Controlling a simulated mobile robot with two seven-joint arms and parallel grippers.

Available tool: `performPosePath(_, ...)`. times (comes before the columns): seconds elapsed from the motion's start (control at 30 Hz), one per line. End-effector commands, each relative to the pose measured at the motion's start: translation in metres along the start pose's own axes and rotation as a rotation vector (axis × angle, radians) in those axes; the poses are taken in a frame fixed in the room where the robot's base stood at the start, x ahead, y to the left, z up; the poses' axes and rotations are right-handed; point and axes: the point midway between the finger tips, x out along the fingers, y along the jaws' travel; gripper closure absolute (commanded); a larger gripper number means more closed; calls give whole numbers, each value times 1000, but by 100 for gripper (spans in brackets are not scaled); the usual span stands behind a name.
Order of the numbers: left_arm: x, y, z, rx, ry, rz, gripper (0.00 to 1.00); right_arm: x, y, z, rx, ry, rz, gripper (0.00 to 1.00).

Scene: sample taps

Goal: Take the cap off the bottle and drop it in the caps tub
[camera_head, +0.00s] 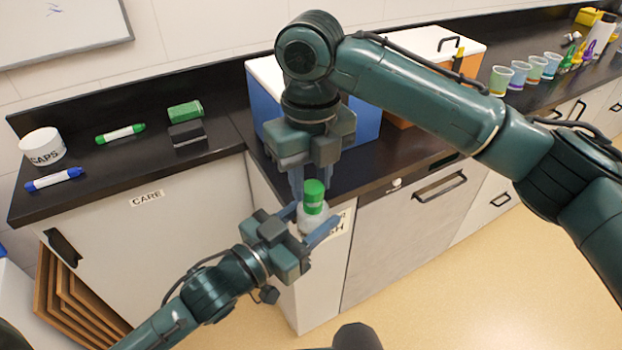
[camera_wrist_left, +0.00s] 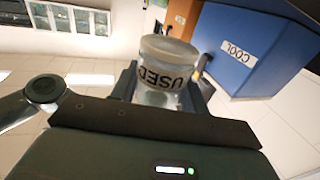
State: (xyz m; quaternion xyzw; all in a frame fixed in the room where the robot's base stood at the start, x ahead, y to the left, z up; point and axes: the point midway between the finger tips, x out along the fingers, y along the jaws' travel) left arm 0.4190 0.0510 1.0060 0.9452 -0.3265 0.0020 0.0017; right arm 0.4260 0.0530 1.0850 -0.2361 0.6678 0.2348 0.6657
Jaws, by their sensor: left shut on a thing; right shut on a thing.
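A pale, clear bottle (camera_head: 313,218) is held up in front of the counter corner, with a green cap (camera_head: 314,190) on top of it. My left gripper (camera_head: 312,224), coming from below left, is shut on the bottle's body. My right gripper (camera_head: 311,186) comes down from above and is shut on the green cap. The cap and bottle are in line; I cannot tell whether the cap is still fastened. The white caps tub (camera_head: 42,147), marked CAPS, stands at the far left of the counter. In the left wrist view a clear vessel marked USED (camera_wrist_left: 168,75) shows between the fingers.
Blue and green markers (camera_head: 120,133), a green block (camera_head: 185,110) and a dark block (camera_head: 188,134) lie on the left counter. A blue box (camera_head: 265,90) and an orange box stand behind my right arm. Several cups (camera_head: 520,75) stand at the far right.

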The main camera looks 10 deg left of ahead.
Motion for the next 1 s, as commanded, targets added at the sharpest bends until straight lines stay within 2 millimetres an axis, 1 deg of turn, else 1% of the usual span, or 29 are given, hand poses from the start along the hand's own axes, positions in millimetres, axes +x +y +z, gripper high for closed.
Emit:
performPosePath(0.03,-1,2,3,-1,-7,3,100,-4,-1,2,3,-9,-1,98)
performPosePath(0.3,0,1,3,-1,-7,1,100,-13,0,1,2,-6,-1,98)
performPosePath(0.73,0,0,2,0,-4,-1,100,-16,0,0,0,-2,0,98)
performPosePath(0.87,0,0,2,0,-4,-1,100,-26,0,0,1,-3,0,98)
performPosePath(1.0,0,0,2,0,-4,-1,100,-45,0,1,1,-3,-1,98)
